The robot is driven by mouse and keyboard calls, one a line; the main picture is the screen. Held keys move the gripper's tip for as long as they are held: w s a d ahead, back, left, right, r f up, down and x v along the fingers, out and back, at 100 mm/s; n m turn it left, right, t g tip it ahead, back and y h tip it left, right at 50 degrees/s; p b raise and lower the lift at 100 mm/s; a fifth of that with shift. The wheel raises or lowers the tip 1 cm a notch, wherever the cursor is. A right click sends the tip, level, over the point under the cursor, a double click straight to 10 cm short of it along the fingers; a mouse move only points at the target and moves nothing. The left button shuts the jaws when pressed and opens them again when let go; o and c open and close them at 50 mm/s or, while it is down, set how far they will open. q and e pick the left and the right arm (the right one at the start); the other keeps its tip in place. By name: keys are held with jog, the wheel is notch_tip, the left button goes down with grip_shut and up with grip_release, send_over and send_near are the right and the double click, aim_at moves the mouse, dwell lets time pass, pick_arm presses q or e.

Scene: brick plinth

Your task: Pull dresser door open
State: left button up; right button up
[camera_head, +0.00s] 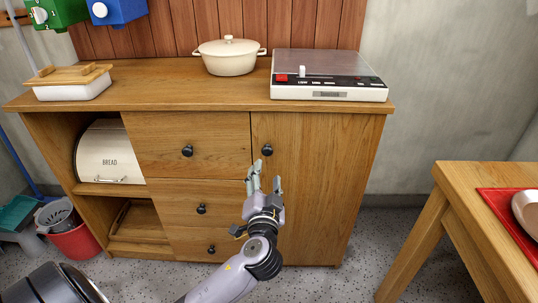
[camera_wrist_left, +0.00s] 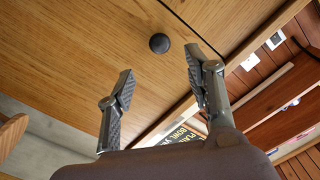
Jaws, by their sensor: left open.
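The wooden dresser (camera_head: 170,97) stands ahead. Its door (camera_head: 310,190) is on the right side and looks shut, flush with the front. A round dark knob (camera_head: 267,150) sits near the door's upper left corner. My left gripper (camera_head: 267,176) is in front of the door, just below the knob, with its fingers apart and nothing between them. In the left wrist view the knob (camera_wrist_left: 159,43) shows beyond the open fingers (camera_wrist_left: 158,60), roughly between their tips and not touched. My right gripper is not in view.
Drawers with dark knobs (camera_head: 187,151) lie left of the door. A bread box (camera_head: 108,153) sits in the left open shelf. A pot (camera_head: 229,57) and a turntable-like device (camera_head: 325,77) stand on top. A wooden table (camera_head: 450,178) is at right, with floor between.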

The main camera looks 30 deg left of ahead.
aim_at(267, 153)
pick_arm(q)
jog(key=x, duration=0.7)
jog(key=shift+w+a, duration=0.1)
jog(key=shift+a, duration=0.05)
jog(key=shift+b+x, duration=0.35)
jog(key=shift+x, duration=0.7)
jog(key=shift+w+a, duration=0.2)
jog(key=shift+w, duration=0.1)
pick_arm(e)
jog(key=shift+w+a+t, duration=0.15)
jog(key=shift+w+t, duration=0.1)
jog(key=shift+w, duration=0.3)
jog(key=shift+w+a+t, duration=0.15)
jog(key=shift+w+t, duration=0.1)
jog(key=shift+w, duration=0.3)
pick_arm(q)
grip_shut()
